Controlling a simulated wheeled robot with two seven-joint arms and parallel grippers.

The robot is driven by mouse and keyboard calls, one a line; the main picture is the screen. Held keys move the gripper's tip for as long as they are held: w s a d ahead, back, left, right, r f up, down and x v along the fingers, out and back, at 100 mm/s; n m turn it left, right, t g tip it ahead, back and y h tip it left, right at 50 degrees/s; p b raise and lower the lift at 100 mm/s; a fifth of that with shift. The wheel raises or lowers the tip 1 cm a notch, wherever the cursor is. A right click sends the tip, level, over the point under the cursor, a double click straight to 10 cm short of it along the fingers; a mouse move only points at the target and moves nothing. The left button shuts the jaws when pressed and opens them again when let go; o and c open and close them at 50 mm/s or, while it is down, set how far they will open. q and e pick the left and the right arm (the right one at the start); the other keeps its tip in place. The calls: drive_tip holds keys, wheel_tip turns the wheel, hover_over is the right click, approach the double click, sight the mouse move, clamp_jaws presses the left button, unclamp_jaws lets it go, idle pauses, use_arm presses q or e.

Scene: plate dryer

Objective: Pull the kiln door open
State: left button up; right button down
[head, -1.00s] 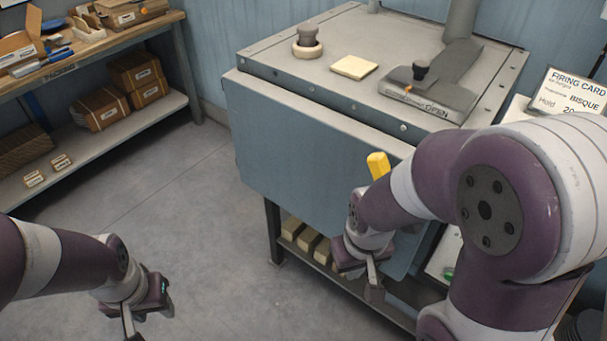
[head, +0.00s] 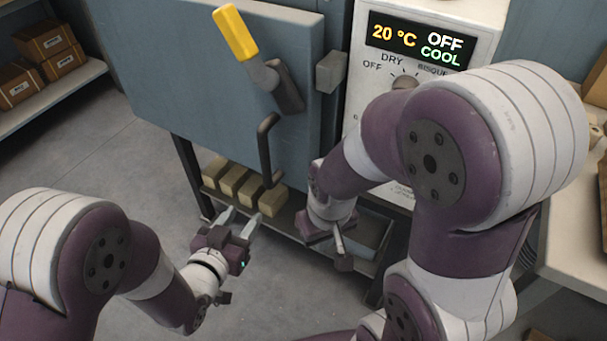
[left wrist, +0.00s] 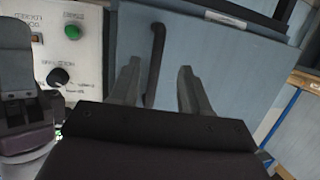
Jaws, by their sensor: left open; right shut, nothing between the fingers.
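The blue-grey kiln door (head: 190,70) looks shut against the kiln front. A dark bar handle (head: 264,150) stands upright on it. Above the bar is a latch lever with a yellow grip (head: 236,33), tilted up and left. My left gripper (head: 240,217) is open and empty, below and left of the bar handle, fingers pointing towards the door. In the left wrist view the bar handle (left wrist: 155,65) appears between the two open fingers (left wrist: 158,85), not gripped. My right gripper (head: 343,254) is shut and empty, to the right of the handle, in front of the lower shelf.
A control panel (head: 430,25) with display and dial stands right of the door, partly behind my right arm. Several pale bricks (head: 234,180) lie on the shelf below. Shelving with boxes (head: 50,50) is at far left. Floor (head: 95,150) left of the kiln is clear.

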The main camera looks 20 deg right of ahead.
use_arm(q)
drive_tip(key=t+h, duration=0.2)
approach(262, 158)
drive_tip(key=b+x, duration=0.1)
drive_tip(key=x, duration=1)
drive_tip(key=shift+s, duration=0.1)
clamp_jaws()
